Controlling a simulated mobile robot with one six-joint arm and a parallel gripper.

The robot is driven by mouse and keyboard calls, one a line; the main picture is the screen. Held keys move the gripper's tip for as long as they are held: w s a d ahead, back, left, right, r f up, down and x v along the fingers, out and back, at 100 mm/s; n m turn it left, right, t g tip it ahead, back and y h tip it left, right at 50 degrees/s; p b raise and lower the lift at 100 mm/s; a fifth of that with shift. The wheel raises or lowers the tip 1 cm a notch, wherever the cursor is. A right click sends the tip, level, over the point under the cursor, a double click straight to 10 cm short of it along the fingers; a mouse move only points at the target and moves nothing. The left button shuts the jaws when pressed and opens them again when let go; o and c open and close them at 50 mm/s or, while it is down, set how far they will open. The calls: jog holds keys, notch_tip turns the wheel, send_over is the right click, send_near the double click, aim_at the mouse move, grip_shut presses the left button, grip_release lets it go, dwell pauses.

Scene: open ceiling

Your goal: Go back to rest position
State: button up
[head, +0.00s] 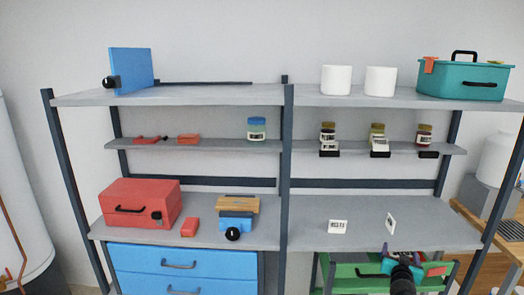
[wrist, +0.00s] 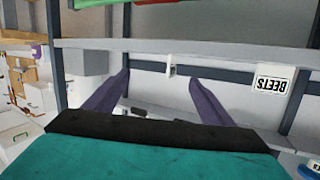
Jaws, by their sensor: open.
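My gripper shows in the wrist view (wrist: 160,88) as two purple fingers spread wide apart, with nothing held between them. Beyond them are a grey shelf edge and a small white tag (wrist: 172,71). In the head view the dark end of my arm (head: 402,278) is at the lower right, in front of the green unit (head: 345,272) below the right shelf. The fingers are small and hard to make out there. No rest position is marked in either view.
A grey shelf rack (head: 200,96) fills the head view. Its lower right shelf (head: 435,215) holds two white cards (head: 338,227); a BEETS card (wrist: 272,84) appears upside down in the wrist view. A red toolbox (head: 140,203) and blue drawers (head: 180,262) are left. A teal toolbox (head: 465,82) stands top right.

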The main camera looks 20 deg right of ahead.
jog(key=s+a+f+n+g+y, duration=0.1)
jog(key=s+a+f+g+y, duration=0.15)
jog(key=a+f, duration=0.7)
jog(key=s+a+f+n+g+y, duration=0.1)
jog(key=a+f+g, duration=0.2)
jog(key=a+f, duration=0.7)
jog(key=s+a+f+n+g+y, duration=0.1)
jog(key=a+f+g+y, duration=0.15)
jog(key=a+f, duration=0.7)
jog(key=s+a+f+n+g+y+b, duration=0.1)
jog(key=s+a+f, duration=0.5)
jog(key=s+a, duration=0.7)
jog(key=s+a+f+n+g+y, duration=0.3)
jog(key=s+a+f+n+g, duration=0.2)
jog(key=s+a, duration=0.7)
notch_tip(320, 180, down, 2)
jog(key=s+g, duration=0.1)
jog(key=g, duration=0.2)
jog(key=shift+a+b, duration=0.35)
jog(key=shift+a, duration=0.05)
